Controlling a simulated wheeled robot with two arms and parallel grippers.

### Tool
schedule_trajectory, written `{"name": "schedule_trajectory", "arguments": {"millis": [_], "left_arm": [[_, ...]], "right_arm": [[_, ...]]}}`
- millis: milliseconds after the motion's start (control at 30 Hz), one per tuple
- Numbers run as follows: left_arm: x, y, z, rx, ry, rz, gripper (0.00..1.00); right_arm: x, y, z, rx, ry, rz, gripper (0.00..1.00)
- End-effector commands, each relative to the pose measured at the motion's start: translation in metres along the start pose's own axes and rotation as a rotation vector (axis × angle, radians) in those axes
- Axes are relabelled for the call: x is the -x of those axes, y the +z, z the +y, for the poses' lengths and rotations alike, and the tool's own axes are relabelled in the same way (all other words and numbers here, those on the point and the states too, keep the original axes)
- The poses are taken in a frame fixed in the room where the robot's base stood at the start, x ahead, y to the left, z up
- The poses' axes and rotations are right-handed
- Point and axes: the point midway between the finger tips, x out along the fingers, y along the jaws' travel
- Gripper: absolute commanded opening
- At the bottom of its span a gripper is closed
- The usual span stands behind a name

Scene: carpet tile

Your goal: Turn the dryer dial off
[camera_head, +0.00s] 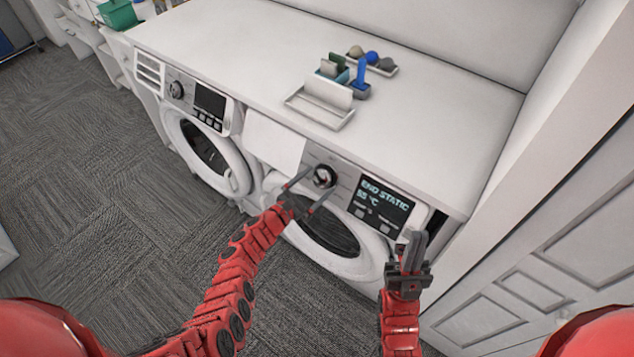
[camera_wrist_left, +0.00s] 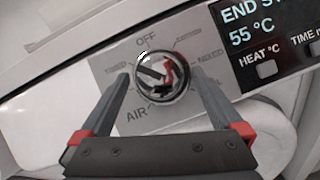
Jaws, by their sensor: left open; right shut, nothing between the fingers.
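The dryer dial (camera_head: 324,176) is a round, shiny knob on the control panel of the right-hand machine, the dryer (camera_head: 345,262). In the left wrist view the dial (camera_wrist_left: 163,75) sits on a grey label plate, with "OFF" printed above it and "AIR" at its lower left. A red mark shows on the dial's right side. My left gripper (camera_head: 307,180) is open, its fingers either side of the dial and slightly below it; I cannot tell whether they touch it. My right gripper (camera_head: 413,250) is shut and empty, in front of the dryer's right side below the display.
The dryer's display (camera_head: 381,207) reads "END STATIC" and "55 °C". A second machine (camera_head: 205,140) stands to the left. The white countertop (camera_head: 440,130) above holds a white tray (camera_head: 320,112) and small items. A white panelled door (camera_head: 545,270) is close on the right.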

Motion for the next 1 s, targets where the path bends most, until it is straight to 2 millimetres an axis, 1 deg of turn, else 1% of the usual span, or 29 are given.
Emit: {"name": "schedule_trajectory", "arguments": {"millis": [133, 367, 467, 600, 767, 800, 833, 1000], "left_arm": [[-0.0053, 0.0005, 0.0002, -0.002, -0.001, 0.000, 1.00], [-0.0055, 0.0006, 0.0004, -0.002, 0.000, 0.001, 1.00], [-0.0054, 0.0005, 0.0004, -0.002, 0.000, 0.001, 0.84], [-0.0053, 0.0005, 0.0004, -0.002, 0.000, 0.001, 0.59], [-0.0053, 0.0004, 0.0003, -0.001, 0.000, 0.001, 0.30], [-0.0053, 0.0004, 0.0003, -0.001, 0.000, 0.001, 0.23], [-0.0053, 0.0004, 0.0004, -0.002, 0.000, 0.001, 0.21], [-0.0052, -0.0002, 0.0004, -0.012, -0.005, 0.001, 0.21]], "right_arm": [[0.0009, 0.0001, 0.0000, 0.000, 0.000, 0.000, 0.00], [0.0008, 0.0001, 0.0000, 0.000, 0.000, 0.000, 0.00], [0.0008, 0.0001, 0.0000, 0.000, 0.000, 0.000, 0.00], [0.0007, 0.0001, -0.0001, 0.000, 0.000, 0.000, 0.00], [0.0007, 0.0001, 0.0000, 0.000, 0.000, 0.000, 0.00], [0.0007, 0.0001, 0.0000, 0.000, 0.000, 0.000, 0.00], [0.0007, 0.0001, 0.0000, 0.000, 0.000, 0.000, 0.00], [0.0022, 0.0004, -0.0001, 0.000, 0.000, 0.000, 0.00]]}}
